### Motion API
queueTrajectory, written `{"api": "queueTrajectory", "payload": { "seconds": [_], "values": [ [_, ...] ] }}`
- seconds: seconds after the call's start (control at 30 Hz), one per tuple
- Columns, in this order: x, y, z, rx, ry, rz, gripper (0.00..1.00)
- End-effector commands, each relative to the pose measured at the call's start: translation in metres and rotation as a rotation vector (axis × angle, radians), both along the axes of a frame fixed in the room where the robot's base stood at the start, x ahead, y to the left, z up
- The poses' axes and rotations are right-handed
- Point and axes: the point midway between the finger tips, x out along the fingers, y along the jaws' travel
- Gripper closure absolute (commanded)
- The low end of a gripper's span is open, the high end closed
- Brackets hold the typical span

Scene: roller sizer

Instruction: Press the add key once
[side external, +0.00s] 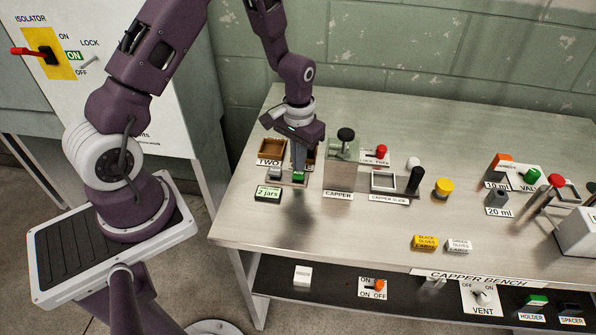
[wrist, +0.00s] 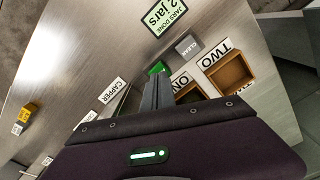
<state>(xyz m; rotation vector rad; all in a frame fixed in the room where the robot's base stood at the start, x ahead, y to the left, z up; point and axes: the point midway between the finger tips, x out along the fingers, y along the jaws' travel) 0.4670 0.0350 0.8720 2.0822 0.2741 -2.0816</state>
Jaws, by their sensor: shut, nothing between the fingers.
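A green key (side external: 298,178) sits on a small panel at the left of the bench; its label cannot be read. It also shows in the wrist view (wrist: 157,68). A grey key (side external: 275,174) marked CLEAR (wrist: 187,45) is beside it. My gripper (side external: 298,168) is shut and empty, pointing down with its fingertips right at the green key. In the wrist view the fingers (wrist: 156,80) cover part of that key. I cannot tell whether they touch it. A counter display (side external: 268,193) in front reads "2 jars".
Wooden bins (side external: 271,148) stand just behind the keys, one labelled TWO. The capper (side external: 343,150) stands close to the right of my gripper. A black-handled slide (side external: 415,180) and yellow button (side external: 443,187) are further right.

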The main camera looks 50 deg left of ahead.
Motion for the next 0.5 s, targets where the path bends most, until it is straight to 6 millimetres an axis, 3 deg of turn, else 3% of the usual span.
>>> {"api": "queueTrajectory", "payload": {
  "seconds": [0.5],
  "values": [
    [0.0,0.0,-0.016,0.0,0.001,0.0,1.0]
  ]
}}
